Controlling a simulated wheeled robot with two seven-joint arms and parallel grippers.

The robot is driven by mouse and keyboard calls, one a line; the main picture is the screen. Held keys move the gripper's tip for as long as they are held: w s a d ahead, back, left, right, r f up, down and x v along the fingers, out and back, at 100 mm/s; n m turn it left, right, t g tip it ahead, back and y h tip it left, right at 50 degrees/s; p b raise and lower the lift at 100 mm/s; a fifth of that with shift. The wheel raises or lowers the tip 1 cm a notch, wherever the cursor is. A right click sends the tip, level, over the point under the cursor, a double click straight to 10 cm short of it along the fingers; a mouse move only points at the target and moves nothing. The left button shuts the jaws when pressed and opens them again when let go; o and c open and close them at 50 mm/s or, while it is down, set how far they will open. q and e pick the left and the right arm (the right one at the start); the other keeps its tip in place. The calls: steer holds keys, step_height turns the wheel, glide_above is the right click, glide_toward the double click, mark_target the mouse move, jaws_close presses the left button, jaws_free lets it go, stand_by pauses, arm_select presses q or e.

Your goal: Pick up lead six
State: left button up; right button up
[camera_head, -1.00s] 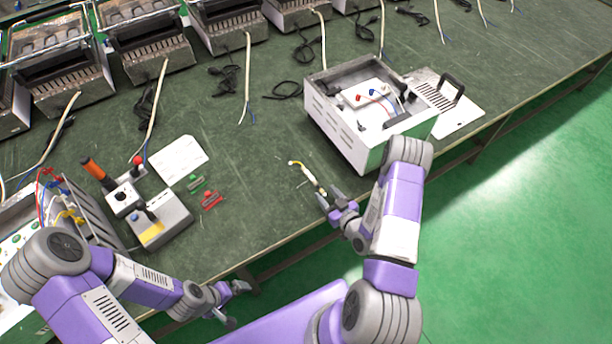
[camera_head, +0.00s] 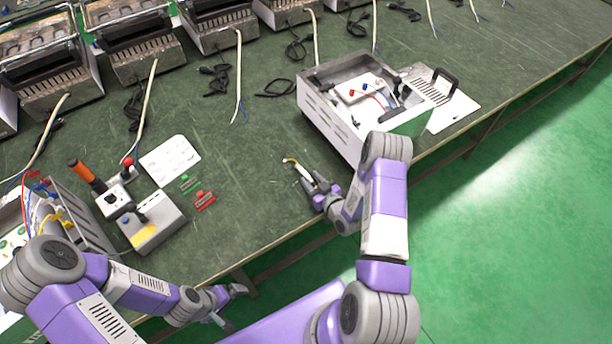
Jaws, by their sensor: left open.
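The fingers hide the lead's lower part, and contact cannot be told. My left gripper (camera_head: 237,306) is open and empty, off the bench's front edge.
The opened white housing (camera_head: 335,122) stands right of the lead, with its vented panel (camera_head: 455,112) beside it. Heater units line the back.

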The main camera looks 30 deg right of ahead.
jaws_close()
